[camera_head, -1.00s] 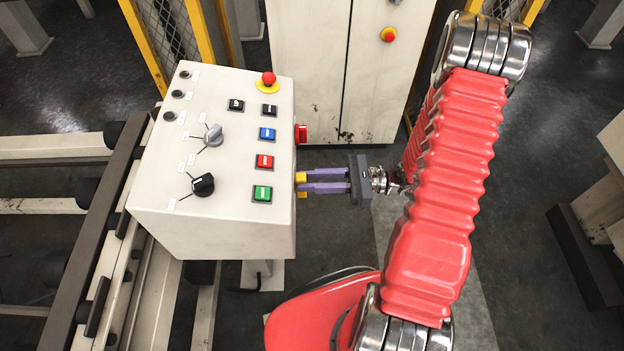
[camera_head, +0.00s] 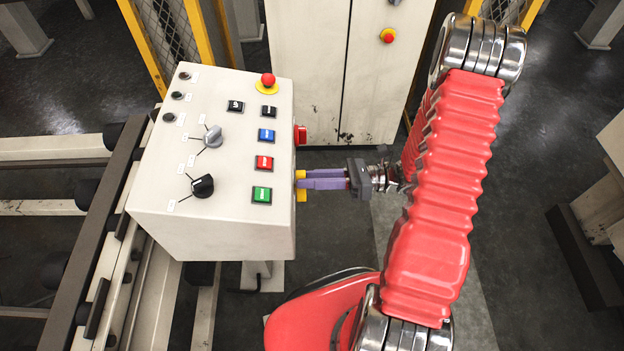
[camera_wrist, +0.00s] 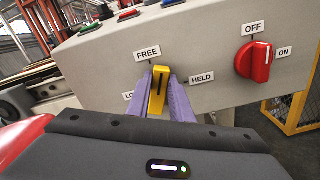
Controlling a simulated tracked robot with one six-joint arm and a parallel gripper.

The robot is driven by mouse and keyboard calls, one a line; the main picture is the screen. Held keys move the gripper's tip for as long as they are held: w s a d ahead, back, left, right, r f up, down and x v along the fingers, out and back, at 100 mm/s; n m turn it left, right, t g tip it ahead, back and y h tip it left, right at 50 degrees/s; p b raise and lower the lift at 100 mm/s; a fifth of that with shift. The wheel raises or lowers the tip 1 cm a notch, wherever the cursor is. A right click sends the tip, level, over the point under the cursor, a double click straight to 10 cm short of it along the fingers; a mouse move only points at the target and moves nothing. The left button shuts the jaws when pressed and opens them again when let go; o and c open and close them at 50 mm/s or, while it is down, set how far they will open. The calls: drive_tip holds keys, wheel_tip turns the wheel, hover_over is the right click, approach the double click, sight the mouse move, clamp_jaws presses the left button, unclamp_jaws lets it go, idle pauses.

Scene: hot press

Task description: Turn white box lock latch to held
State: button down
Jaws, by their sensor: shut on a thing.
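The white box (camera_head: 215,225) is the sloped control box at left in the head view, and its side panel (camera_wrist: 215,115) shows in the wrist view. The lock latch is a yellow knob (camera_wrist: 157,92) with a dark line, among the labels FREE (camera_wrist: 148,53), HELD (camera_wrist: 201,77) and a partly hidden one at left. The latch stands roughly upright in the wrist picture, its top end near FREE and left of HELD. My gripper (camera_wrist: 160,88) is shut on the latch, one purple finger on each side. In the head view my gripper (camera_head: 308,179) meets the box's right side.
A red rotary switch (camera_wrist: 259,61) with OFF and ON labels sits right of the latch on the same panel. Buttons, knobs and a red emergency stop (camera_head: 267,81) are on the box top. A pale cabinet (camera_head: 320,70) stands behind. Open floor lies below my wrist.

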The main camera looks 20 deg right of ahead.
drive_tip(key=m, duration=0.4)
drive_tip(key=w+f+m, duration=0.1)
drive_tip(key=m, duration=0.4)
drive_tip(key=f+m, duration=0.1)
drive_tip(key=m, duration=0.3)
drive_tip(key=shift+w+d+f, duration=0.15)
drive_tip(key=shift+w+f, duration=0.05)
drive_tip(key=shift+f+m, duration=0.1)
drive_tip(key=shift+m, duration=0.2)
drive_tip(key=c, duration=1.6)
unclamp_jaws()
drive_tip(key=shift+d, duration=0.15)
drive_tip(key=v, duration=1.3)
drive_tip(key=shift+s+d, duration=0.1)
drive_tip(key=shift+d, duration=0.15)
